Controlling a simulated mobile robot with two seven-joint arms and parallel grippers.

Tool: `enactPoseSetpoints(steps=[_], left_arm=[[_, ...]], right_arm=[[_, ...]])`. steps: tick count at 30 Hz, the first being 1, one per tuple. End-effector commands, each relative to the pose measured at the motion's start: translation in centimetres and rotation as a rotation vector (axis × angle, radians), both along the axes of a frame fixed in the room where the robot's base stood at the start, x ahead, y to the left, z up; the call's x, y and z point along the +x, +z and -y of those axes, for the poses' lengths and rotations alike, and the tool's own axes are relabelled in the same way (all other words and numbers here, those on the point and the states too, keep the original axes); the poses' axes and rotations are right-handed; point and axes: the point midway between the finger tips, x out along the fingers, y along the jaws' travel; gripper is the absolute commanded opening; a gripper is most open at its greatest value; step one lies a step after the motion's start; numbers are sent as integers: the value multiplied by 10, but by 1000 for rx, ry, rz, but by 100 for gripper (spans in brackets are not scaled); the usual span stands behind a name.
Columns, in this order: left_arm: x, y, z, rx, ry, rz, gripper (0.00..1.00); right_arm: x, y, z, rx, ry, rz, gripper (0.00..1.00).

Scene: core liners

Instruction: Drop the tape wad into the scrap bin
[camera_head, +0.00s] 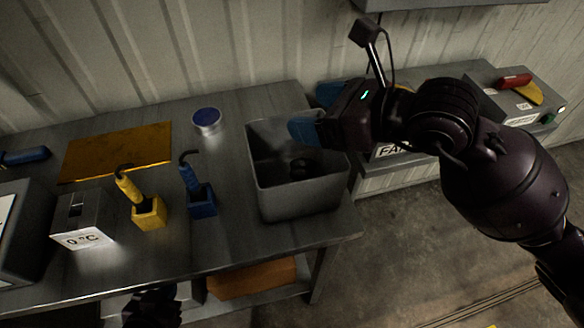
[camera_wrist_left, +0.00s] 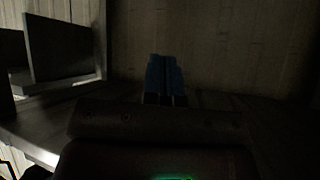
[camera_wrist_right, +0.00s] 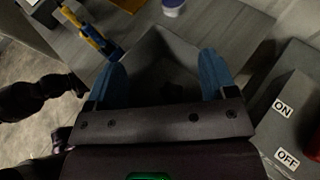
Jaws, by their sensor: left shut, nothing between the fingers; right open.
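The scrap bin (camera_head: 300,203) is an open grey box at the right end of the workbench. A small dark lump (camera_head: 300,167) lies inside on its floor; it looks like the tape wad, but the shadow hides its detail. My right gripper (camera_head: 306,112) is above the bin's back right rim, its blue fingers spread apart. In the right wrist view, the open fingers (camera_wrist_right: 165,65) stand on both sides of the bin's dark interior (camera_wrist_right: 163,75), with nothing between them. My left gripper's blue fingers (camera_wrist_left: 165,75) are shut together and empty, low in a dark area.
On the bench are a blue-lidded tin (camera_head: 206,121), a yellow holder (camera_head: 149,212), a blue holder (camera_head: 201,203), a brass-coloured sheet (camera_head: 117,151) and a 0 °C box (camera_head: 83,219). Labelled equipment (camera_head: 515,98) stands right of the bin. Open floor lies at front right.

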Motion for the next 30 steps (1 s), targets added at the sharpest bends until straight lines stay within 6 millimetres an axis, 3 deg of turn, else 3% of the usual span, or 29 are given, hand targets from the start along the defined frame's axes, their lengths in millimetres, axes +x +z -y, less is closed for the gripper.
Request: enactPoseSetpoints(steps=[6,13,30], left_arm=[[2,9,0,-1,0,13,0],[-3,7,-1,0,3,3,0],[0,9,-1,4,-3,9,0]], right_arm=[[-18,18,35,-2,-1,4,78],[-31,30,62,-1,-2,3,78],[-37,34,71,0,1,2,78]])
